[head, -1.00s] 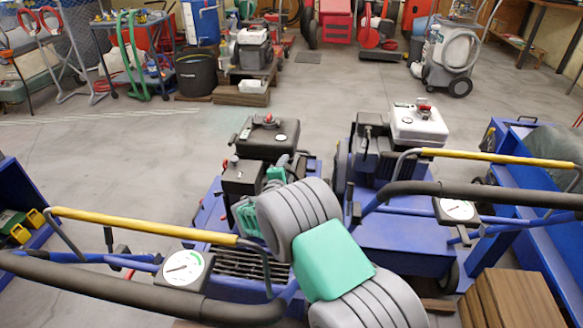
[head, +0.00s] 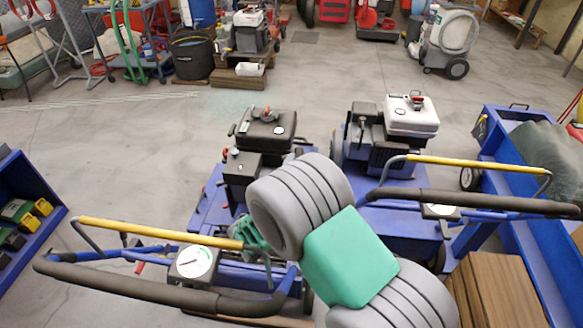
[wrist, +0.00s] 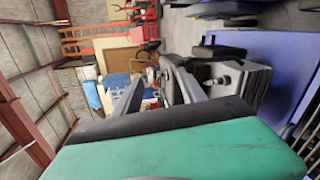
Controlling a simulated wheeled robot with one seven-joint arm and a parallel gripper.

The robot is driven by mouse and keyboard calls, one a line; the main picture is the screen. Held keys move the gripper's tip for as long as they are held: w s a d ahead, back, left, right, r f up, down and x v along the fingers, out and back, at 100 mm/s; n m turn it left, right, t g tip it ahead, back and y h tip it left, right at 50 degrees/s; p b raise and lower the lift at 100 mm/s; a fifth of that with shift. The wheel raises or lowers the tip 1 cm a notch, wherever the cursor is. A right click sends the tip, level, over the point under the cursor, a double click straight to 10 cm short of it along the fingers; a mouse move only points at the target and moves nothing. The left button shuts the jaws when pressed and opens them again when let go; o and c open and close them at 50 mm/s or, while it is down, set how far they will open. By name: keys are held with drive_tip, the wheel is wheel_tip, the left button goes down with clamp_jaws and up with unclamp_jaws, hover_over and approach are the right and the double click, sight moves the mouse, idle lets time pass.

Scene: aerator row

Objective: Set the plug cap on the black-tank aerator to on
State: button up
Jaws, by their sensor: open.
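The black-tank aerator is the left of two blue machines in the head view, with its black tank (head: 267,129) on top. My arm covers part of this machine's right side. My gripper (wrist: 160,72) is open and empty in the wrist view, its two grey fingers apart. A dark engine block (wrist: 228,82) shows just right of the right finger there. My fingertips are hidden in the head view.
A white-tank aerator (head: 412,117) stands to the right. Yellow-topped handlebars (head: 160,232) cross in front of both machines. A blue trailer (head: 505,170) and wooden block (head: 500,290) are at right, a blue shelf (head: 30,220) at left.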

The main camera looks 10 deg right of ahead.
drive_tip(key=w+d+f+m+t+b, duration=0.2)
drive_tip(key=w+f+m+b, duration=0.65)
drive_tip(key=m+b, duration=0.95)
drive_tip(key=w+d+y+b, duration=0.1)
drive_tip(key=w+d+b, duration=0.1)
drive_tip(key=w, duration=0.5)
drive_tip(key=shift+w+d+r+n+t, duration=0.2)
drive_tip(key=shift+n+t, duration=0.1)
drive_tip(key=shift+c, duration=0.6)
clamp_jaws()
